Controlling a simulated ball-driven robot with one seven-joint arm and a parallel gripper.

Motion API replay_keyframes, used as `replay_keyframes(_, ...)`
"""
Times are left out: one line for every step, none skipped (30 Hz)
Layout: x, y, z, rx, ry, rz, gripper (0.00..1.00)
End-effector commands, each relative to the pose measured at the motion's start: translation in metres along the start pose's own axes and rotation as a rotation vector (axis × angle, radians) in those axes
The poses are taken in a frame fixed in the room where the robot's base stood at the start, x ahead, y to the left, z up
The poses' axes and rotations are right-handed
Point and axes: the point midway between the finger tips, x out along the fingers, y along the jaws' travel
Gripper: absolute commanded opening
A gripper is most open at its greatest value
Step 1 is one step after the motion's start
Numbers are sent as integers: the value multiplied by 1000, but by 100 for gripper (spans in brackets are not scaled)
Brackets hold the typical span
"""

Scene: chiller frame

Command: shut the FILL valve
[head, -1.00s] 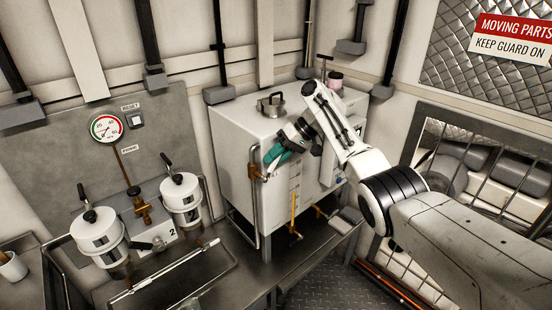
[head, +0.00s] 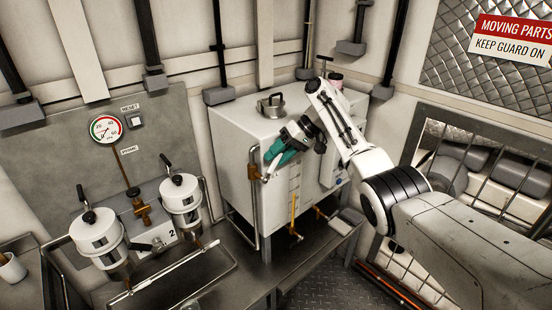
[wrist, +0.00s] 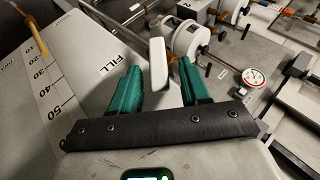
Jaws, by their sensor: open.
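The FILL valve's brass body (head: 252,170) is on the pipe at the left edge of the white tank. Its pale lever (wrist: 157,64) shows in the wrist view beside the printed FILL label (wrist: 108,63). My gripper (head: 272,164) is at the valve, its green fingers spread. In the wrist view my gripper (wrist: 155,80) is open, with the lever lying in the gap between the fingers. There is a visible gap on the left side; contact on the right is hard to tell. The lever's pivot is hidden from the wrist view.
Two white canisters (head: 98,232) and a gauge (head: 105,129) are to the left. A barred guard (head: 480,165) is at right.

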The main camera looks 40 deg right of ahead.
Motion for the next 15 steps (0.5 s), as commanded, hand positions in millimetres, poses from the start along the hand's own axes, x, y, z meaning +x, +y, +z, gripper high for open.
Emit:
replay_keyframes(-9,1,0,0,3,1,46)
replay_keyframes(-14,2,0,0,4,1,46)
replay_keyframes(-22,2,0,1,5,1,46)
replay_keyframes(-28,2,0,1,5,1,46)
replay_keyframes(-34,2,-1,0,5,2,46)
replay_keyframes(-42,2,0,0,4,2,46)
replay_keyframes(-48,2,0,1,5,2,46)
replay_keyframes(-53,2,0,1,4,1,46)
replay_keyframes(-61,2,0,1,4,2,46)
replay_keyframes(-66,2,0,1,4,2,46)
replay_keyframes(-71,2,0,1,3,2,46)
replay_keyframes(-76,2,0,1,3,2,46)
replay_keyframes(-80,2,0,2,3,2,46)
replay_keyframes(-83,2,0,1,3,2,46)
replay_keyframes(-87,2,0,1,2,2,46)
